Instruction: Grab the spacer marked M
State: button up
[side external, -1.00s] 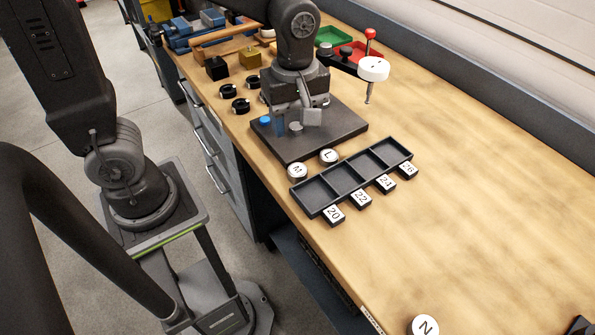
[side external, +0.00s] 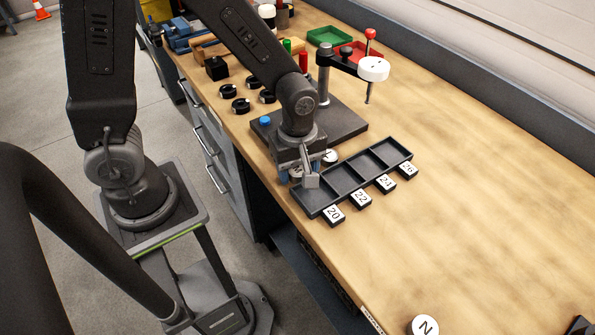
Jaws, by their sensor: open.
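The spacer marked M is mostly hidden behind my gripper; a small pale part of it (side external: 296,172) shows between the fingers. My gripper (side external: 298,179) is open and low over that spot, at the near left end of the black tray, with one finger on each side of the spacer. I cannot tell whether the fingers touch it. The spacer marked L (side external: 331,156) lies just right of my gripper, partly covered by it. The spacer marked N (side external: 424,327) lies alone near the bottom edge of the picture.
The black compartment tray (side external: 383,163) has tags 20, 22, 24 and 26 along its front. A dark plate (side external: 345,125) with a post and a white-disc arm (side external: 373,69) stands behind. Black rings (side external: 240,106) lie at left.

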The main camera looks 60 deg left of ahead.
jog(key=c, duration=0.7)
